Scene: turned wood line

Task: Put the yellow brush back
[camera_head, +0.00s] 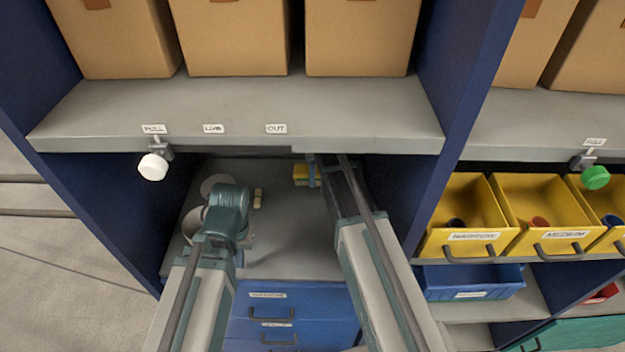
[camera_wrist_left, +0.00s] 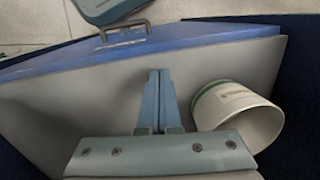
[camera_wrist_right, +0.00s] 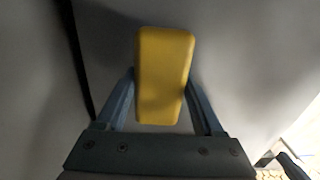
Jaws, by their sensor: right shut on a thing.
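The yellow brush (camera_head: 301,174) is at the back of the grey surface inside the bay, under the shelf. In the right wrist view it shows as a yellow block (camera_wrist_right: 165,62) between the fingers. My right gripper (camera_wrist_right: 161,88) is shut on it. The underside of the brush is hidden, and I cannot tell whether it touches the surface. My left gripper (camera_wrist_left: 160,75) is shut and empty over the surface, with a white tub (camera_wrist_left: 238,113) beside its fingers. In the head view my left wrist partly hides the tub.
The shelf edge (camera_head: 230,145) overhangs the bay, with a white knob (camera_head: 153,167) hanging at its left. Blue side panels (camera_head: 100,205) bound the bay, above blue drawers (camera_head: 290,310). Yellow bins (camera_head: 462,205) stand to the right.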

